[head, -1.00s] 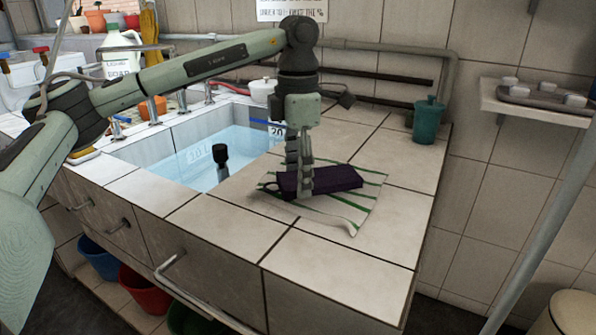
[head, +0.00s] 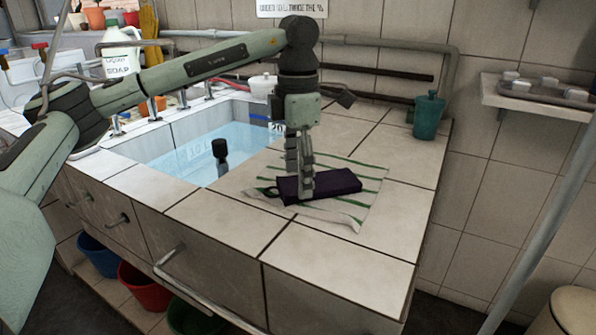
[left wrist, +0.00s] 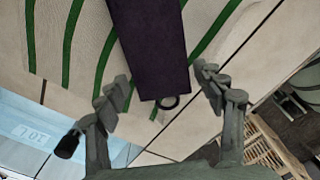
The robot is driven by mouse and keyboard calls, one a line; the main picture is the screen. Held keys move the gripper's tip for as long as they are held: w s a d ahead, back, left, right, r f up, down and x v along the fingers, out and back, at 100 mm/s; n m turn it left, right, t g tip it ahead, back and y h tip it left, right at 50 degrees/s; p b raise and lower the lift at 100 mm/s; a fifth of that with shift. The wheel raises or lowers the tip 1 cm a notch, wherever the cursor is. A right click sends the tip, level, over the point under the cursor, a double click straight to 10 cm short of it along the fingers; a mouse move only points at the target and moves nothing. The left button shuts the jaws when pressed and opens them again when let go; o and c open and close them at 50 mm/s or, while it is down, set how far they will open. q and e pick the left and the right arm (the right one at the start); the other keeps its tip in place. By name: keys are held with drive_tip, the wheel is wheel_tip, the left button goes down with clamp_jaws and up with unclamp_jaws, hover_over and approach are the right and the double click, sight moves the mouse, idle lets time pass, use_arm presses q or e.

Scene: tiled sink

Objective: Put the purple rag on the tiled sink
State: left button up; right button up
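The purple rag (head: 336,184) is a dark folded block with a small loop at one end. It lies flat on a white cloth with green stripes (head: 345,213), on the tiled sink's top (head: 335,255). My left gripper (head: 300,188) points down at the rag's loop end. In the left wrist view the open fingers stand on either side of the rag (left wrist: 155,50), with gaps between them and it. The loop (left wrist: 168,102) shows between the fingers. My right gripper is not in view.
A water-filled basin (head: 195,165) with an upright dark-topped post (head: 220,158) lies left of the cloth. A teal lidded jar (head: 428,116) stands at the back right corner. Tiles in front and to the right are clear. A wall shelf (head: 535,100) is at right.

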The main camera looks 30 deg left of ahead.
use_arm(q)
drive_tip(key=shift+o, duration=0.5)
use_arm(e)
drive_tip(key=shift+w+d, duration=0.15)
use_arm(q)
drive_tip(key=shift+r, duration=0.15)
drive_tip(key=shift+r+p, duration=0.55)
drive_tip(key=shift+r, duration=0.3)
wheel_tip(320, 180, up, 6)
drive_tip(key=shift+f, duration=0.15)
drive_tip(key=shift+r+p, duration=0.7)
drive_tip(key=shift+r, duration=2.05)
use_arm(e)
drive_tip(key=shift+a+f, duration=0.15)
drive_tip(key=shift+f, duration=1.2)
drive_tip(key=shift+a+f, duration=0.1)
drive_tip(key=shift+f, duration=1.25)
